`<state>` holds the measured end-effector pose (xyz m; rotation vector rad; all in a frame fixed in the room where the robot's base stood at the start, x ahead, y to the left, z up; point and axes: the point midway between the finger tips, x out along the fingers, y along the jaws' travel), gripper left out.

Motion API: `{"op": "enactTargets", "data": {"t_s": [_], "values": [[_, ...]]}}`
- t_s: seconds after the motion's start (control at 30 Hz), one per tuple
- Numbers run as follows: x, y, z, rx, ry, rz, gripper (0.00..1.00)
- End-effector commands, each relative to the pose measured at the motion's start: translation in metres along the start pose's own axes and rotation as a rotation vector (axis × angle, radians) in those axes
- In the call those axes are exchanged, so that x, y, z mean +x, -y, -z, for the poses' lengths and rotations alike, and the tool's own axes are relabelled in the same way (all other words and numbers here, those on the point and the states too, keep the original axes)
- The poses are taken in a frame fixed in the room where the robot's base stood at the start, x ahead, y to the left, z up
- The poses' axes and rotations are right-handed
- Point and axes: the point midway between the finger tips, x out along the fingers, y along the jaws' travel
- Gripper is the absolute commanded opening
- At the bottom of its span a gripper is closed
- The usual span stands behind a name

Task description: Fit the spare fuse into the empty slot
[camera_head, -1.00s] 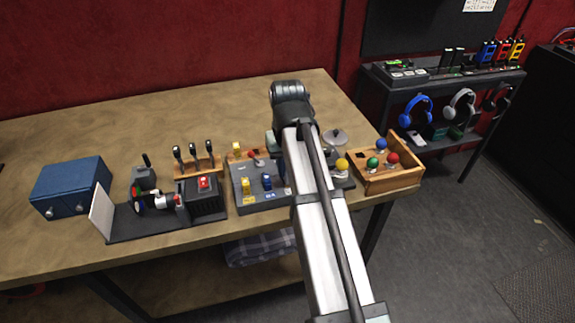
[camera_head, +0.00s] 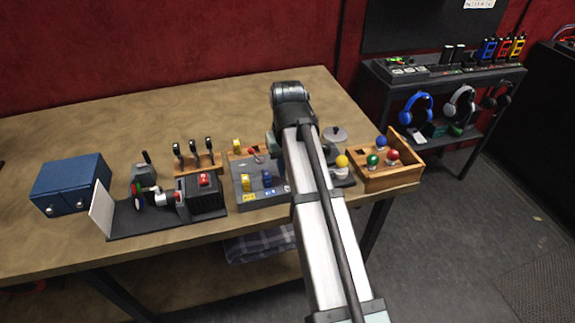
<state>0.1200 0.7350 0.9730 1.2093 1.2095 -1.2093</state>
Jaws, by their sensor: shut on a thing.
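The grey fuse board (camera_head: 240,197) lies near the table's front edge, partly covered by my arm. A yellow fuse (camera_head: 246,182) and a blue fuse (camera_head: 267,180) stand upright in it; its right part is hidden. My gripper (camera_head: 273,147) is at the board's back right, mostly hidden behind my arm. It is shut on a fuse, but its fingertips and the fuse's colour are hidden. The empty slot cannot be made out.
Left of the board are a black device with a red button (camera_head: 204,180), a wooden lever block (camera_head: 206,165) and a blue box (camera_head: 70,186). Right of my arm, a wooden tray (camera_head: 392,180) holds coloured knobs, and a yellow knob (camera_head: 342,161) stands beside it. The table's back is clear.

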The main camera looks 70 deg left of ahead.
Motion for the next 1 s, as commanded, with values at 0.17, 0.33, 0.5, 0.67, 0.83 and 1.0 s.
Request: {"op": "enactTargets", "data": {"t_s": [0.17, 0.33, 0.5, 0.67, 0.83, 1.0], "values": [[0.001, 0.0, 0.0, 0.0, 0.0, 0.0, 0.0], [0.004, 0.0, 0.0, 0.0, 0.0, 0.0, 0.0], [0.007, 0.0, 0.0, 0.0, 0.0, 0.0, 0.0], [0.009, 0.0, 0.0, 0.0, 0.0, 0.0, 0.0], [0.011, 0.0, 0.0, 0.0, -0.001, 0.0, 0.0], [0.012, 0.0, 0.0, 0.0, 0.0, 0.0, 0.0]]}}
